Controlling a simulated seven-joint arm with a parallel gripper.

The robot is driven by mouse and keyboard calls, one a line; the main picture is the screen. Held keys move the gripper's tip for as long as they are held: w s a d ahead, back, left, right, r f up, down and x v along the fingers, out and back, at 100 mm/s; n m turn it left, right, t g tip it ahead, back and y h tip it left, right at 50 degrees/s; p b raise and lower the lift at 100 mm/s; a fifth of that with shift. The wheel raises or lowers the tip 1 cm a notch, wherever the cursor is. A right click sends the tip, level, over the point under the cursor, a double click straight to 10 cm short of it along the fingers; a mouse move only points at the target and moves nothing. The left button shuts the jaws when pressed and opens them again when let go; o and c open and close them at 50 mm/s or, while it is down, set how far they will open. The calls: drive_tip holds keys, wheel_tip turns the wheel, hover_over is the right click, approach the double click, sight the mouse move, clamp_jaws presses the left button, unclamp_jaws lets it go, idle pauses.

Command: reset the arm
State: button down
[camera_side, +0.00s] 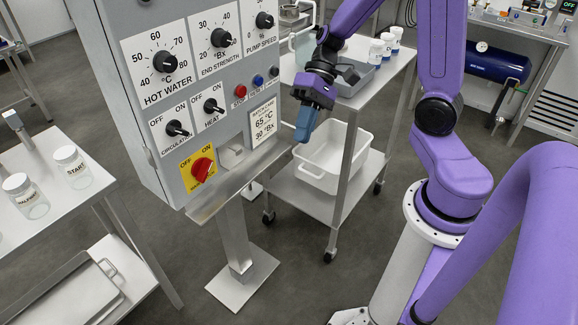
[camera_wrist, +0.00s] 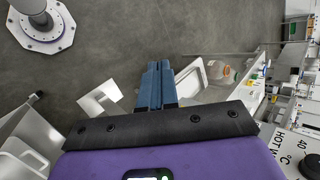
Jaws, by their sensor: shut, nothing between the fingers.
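My purple arm reaches over from the right, and my gripper (camera_side: 303,136) points down with its blue fingers together and nothing between them. It hangs in free air to the right of the control panel (camera_side: 150,120), in front of the steel cart. In the wrist view the blue fingers of my gripper (camera_wrist: 157,68) lie side by side over the grey floor. The panel carries black knobs, a red main switch (camera_side: 202,169) and a recipe card (camera_side: 263,121). My fingers are apart from all of these.
The steel cart (camera_side: 318,203) holds a white bin (camera_side: 334,160) below and jars (camera_side: 386,45) on top. A bench with a blue tank (camera_side: 498,62) stands at the back right. Floor is clear around the panel's foot.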

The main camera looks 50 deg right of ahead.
drive_tip(key=s+a+r+n+t+h, duration=0.1)
drive_tip(key=s+n+t+h, duration=0.1)
drive_tip(key=s+n+h, duration=0.6)
drive_tip(key=s+n, duration=0.6)
drive_tip(key=shift+s+r, duration=0.3)
drive_tip(key=shift+s, duration=0.05)
